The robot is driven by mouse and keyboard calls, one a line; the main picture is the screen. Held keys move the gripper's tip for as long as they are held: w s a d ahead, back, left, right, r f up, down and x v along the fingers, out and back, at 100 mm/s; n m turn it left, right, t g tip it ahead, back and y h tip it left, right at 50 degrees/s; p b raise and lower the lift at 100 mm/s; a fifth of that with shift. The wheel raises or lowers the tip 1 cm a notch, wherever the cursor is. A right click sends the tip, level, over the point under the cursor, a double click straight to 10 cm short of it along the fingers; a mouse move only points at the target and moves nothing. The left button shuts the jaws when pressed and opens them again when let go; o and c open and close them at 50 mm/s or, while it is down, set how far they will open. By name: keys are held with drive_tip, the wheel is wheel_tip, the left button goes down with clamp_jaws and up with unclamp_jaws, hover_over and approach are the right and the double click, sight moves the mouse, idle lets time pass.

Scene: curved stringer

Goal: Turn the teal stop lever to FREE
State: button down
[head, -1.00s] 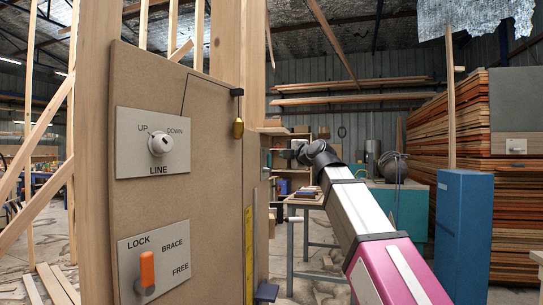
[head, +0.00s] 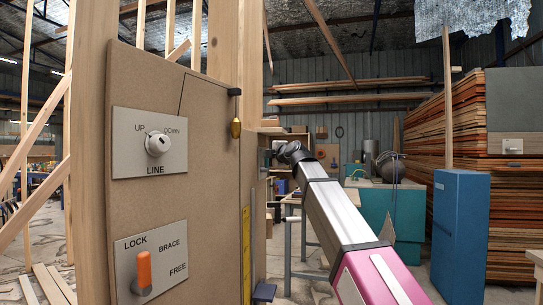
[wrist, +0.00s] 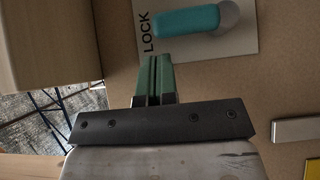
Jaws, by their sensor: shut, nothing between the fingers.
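The teal stop lever (wrist: 186,22) shows at the top of the wrist view, on a pale plate (wrist: 215,45). Its grey pivot is at the right and its handle points left, its free end beside the word LOCK. The plate's other words are out of view. My gripper (wrist: 154,62) is shut and empty, its green fingertips just below the plate in the picture and apart from the lever. In the head view my arm reaches past the board's right edge; the fingers and the teal lever cannot be made out there.
The board facing the head camera has an orange lever (head: 144,270) on a LOCK, BRACE, FREE plate and a white LINE knob (head: 157,144). A brass weight (head: 236,128) hangs at its edge. A blue cabinet (head: 460,230) stands right of my arm. A wooden post (wrist: 50,45) is left in the wrist view.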

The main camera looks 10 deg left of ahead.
drive_tip(key=shift+w, duration=0.8)
drive_tip(key=w+f+m+g+h, duration=0.3)
drive_tip(key=w+m+g, duration=0.3)
drive_tip(key=w, duration=0.4)
drive_tip(key=shift+a+g+h, duration=0.3)
drive_tip(key=shift+g, duration=0.2)
idle(0.9)
drive_tip(key=shift+w+f, duration=0.15)
idle(0.4)
